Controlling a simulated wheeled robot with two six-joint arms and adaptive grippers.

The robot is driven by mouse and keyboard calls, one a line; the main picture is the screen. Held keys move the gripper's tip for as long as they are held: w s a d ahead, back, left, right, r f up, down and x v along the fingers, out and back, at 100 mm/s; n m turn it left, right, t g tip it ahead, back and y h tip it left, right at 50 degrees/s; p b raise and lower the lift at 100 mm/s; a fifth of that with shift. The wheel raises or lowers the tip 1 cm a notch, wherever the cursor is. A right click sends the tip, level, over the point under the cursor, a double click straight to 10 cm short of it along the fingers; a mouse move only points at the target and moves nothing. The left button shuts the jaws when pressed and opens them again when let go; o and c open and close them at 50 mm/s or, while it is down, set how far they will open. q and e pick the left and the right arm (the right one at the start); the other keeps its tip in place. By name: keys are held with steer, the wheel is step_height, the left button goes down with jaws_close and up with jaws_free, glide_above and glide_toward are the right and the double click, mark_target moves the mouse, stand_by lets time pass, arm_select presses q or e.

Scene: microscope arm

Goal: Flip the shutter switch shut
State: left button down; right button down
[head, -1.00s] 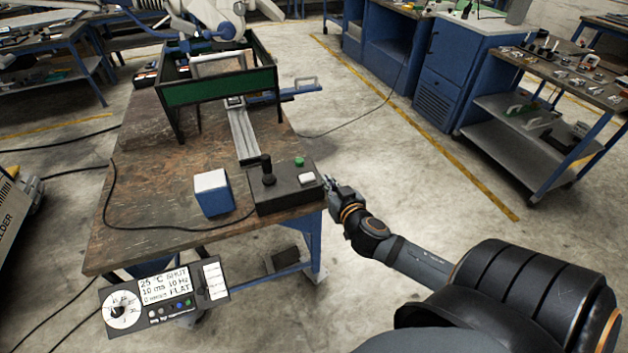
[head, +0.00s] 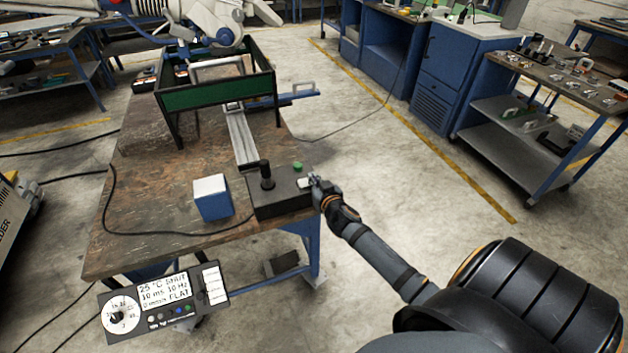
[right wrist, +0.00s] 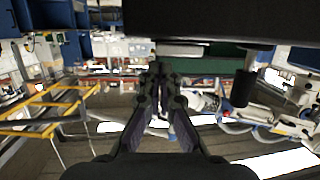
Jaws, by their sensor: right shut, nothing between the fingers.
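The dark control box (head: 280,199) sits at the front right corner of the workbench. It carries a black joystick (head: 267,176), a green button (head: 298,167) and a white switch (head: 303,184) that I take for the shutter switch. My right gripper (head: 314,181) is shut and empty, with its tips close beside the white switch. I cannot tell whether they touch. My left gripper is out of view.
A blue and white cube (head: 212,198) stands left of the box, with a black cable nearby. A display panel (head: 165,302) is at lower left; its small text is blurred. A green-sided frame (head: 205,95) stands at the back. The floor right of the bench is clear.

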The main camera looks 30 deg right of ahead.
steer(key=shift+f, duration=0.25)
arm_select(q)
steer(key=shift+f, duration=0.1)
